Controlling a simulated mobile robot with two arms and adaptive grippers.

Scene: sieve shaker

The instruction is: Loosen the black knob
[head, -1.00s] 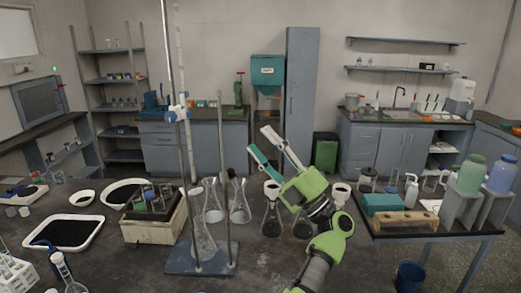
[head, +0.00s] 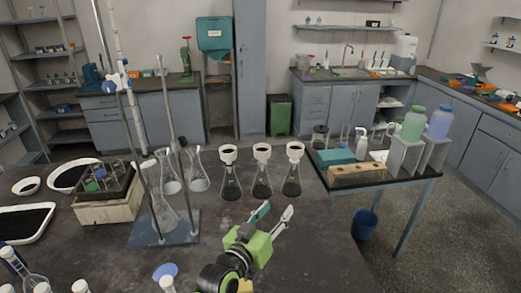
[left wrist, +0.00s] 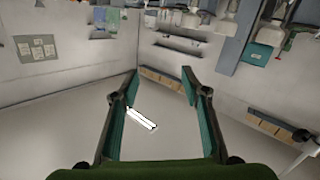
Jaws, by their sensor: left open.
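A small dark piece (head: 183,142) sits on the right-hand rod of a metal stand (head: 150,240) with a blue base, left of centre in the head view. It may be the black knob; it is too small to be sure. My left gripper (head: 275,211), green with teal finger pads, is open and empty over the dark bench, right of the stand and apart from it. In the left wrist view the two fingers (left wrist: 160,78) are spread with nothing between them, facing the room's wall and ceiling. My right gripper is not in view.
Three flasks with white funnels (head: 262,175) stand just beyond my left gripper. More glass flasks (head: 198,172) stand behind the stand. A wooden box (head: 98,211) and trays of dark grains lie left. The bench between stand and gripper is mostly clear.

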